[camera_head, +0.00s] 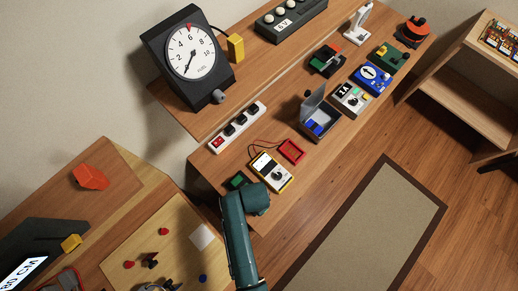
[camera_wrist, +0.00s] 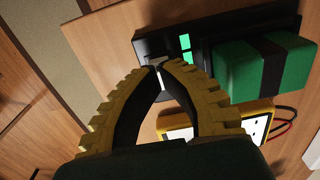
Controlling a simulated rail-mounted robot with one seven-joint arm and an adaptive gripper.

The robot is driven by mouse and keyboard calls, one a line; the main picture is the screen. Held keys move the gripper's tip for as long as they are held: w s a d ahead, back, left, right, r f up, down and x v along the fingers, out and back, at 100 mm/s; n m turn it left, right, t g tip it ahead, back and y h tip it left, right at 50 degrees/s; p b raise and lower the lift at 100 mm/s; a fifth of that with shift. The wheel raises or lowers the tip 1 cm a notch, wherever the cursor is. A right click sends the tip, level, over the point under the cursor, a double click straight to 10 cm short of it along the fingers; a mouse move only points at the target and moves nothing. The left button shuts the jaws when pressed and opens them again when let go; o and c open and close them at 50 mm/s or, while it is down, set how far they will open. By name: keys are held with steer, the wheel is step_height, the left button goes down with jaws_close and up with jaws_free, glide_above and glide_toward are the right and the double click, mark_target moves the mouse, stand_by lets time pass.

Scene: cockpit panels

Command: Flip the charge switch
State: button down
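In the wrist view, a black charger unit (camera_wrist: 215,25) with lit green indicators (camera_wrist: 184,45) sits beyond my gripper. A large green block with a dark band (camera_wrist: 240,74) stands at its right side. A small pale lever (camera_wrist: 155,60), likely the charge switch, shows at the unit's left end, right at my fingertips and partly hidden by them. My gripper (camera_wrist: 159,69) has yellow ribbed fingers with tips drawn together; whether they touch the lever is unclear. In the head view, a green piece (camera_head: 237,180) shows beside my teal arm, which hides most of that area; my gripper is not visible there.
A yellow meter (camera_head: 271,171) lies close by; it also shows below the charger in the wrist view (camera_wrist: 254,124). A fuel gauge (camera_head: 193,53) stands behind.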

steer(key=shift+f+b, duration=0.55)
steer(key=shift+f, duration=0.35)
stand_by(0.3)
step_height(320, 180, up, 7)
steer(key=p, duration=0.8)
steer(key=shift+r, duration=0.15)
